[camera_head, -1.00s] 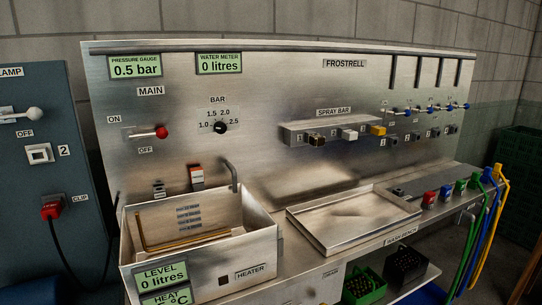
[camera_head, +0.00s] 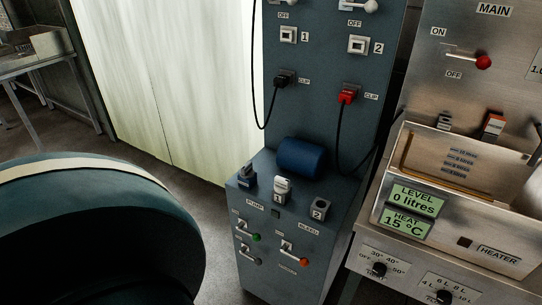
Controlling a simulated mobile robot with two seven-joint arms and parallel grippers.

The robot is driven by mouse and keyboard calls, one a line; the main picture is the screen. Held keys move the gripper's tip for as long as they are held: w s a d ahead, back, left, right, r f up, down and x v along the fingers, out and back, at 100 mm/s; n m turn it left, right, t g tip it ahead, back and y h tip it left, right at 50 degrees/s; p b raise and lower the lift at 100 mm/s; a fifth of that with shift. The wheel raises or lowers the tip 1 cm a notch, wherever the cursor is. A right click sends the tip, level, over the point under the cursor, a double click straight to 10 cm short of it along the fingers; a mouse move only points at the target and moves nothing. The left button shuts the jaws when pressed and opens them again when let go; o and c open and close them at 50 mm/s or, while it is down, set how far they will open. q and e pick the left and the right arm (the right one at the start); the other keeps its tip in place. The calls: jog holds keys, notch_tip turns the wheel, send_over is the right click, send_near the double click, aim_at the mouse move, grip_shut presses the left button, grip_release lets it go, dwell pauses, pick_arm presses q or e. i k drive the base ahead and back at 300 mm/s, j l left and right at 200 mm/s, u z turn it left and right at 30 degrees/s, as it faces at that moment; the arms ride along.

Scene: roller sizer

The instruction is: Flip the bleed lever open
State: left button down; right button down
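A blue-grey cabinet (camera_head: 325,240) stands in the middle of the view. On its lower front, below a label that appears to read BLEED, is a small pale lever (camera_head: 293,251) with an orange-red knob (camera_head: 304,262) that slants down to the right. Two similar small levers sit to its left, one with a green knob (camera_head: 256,237) and one lower down (camera_head: 256,261) whose knob colour is hard to tell. Small lettering beside these levers is too blurred to read. Neither of my grippers is in view.
Black cables hang from a black clip (camera_head: 283,79) and a red clip (camera_head: 347,95). A metal tank (camera_head: 468,205) stands right. Floor shows left of the cabinet.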

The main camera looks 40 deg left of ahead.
aim_at(304, 262)
jog(key=u, duration=1.2)
jog(key=k+l, duration=0.1)
jog(key=k, duration=0.1)
